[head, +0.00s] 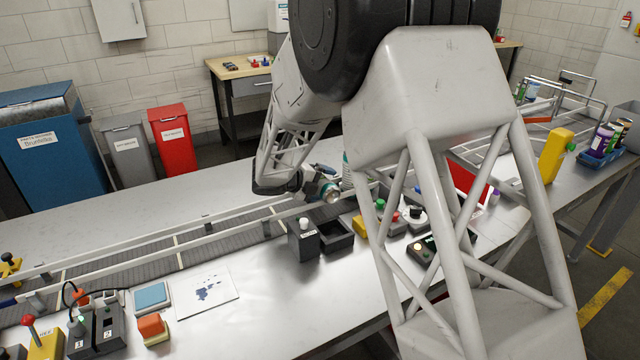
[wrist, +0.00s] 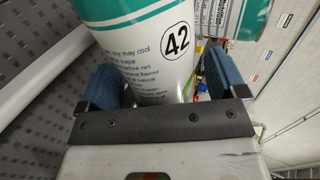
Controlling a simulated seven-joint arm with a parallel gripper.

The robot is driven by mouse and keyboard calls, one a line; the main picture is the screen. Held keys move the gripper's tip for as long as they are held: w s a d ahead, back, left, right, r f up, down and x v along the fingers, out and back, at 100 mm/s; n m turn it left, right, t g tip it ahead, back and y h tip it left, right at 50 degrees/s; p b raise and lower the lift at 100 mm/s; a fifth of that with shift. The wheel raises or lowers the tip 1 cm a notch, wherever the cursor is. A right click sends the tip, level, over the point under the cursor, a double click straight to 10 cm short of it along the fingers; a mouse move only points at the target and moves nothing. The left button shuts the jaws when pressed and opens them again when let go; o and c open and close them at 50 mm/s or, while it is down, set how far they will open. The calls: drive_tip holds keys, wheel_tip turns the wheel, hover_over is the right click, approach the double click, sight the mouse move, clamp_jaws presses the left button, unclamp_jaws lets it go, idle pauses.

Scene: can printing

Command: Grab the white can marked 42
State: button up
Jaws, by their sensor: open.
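The white can marked 42 (wrist: 150,50) fills the top middle of the wrist view, with teal bands and the circled number facing the camera. My gripper (wrist: 158,78) is open, with one blue finger pad on each side of the can. Whether either pad touches it cannot be told. In the head view my gripper (head: 322,186) is over the conveyor, partly hidden by my arm. A small piece of a white and teal can (head: 347,171) shows beside it there; its number is not readable.
Another white and teal can (wrist: 216,17) stands just behind the marked one in the wrist view. The conveyor (head: 150,262) has metal side rails. A black box with a white button (head: 304,240) and an open dark tray (head: 337,236) stand in front of it.

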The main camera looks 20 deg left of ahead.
sight(322, 177)
drive_tip(key=shift+c, duration=0.3)
drive_tip(key=c, duration=0.9)
drive_tip(key=shift+c, duration=0.2)
drive_tip(key=shift+r, duration=5)
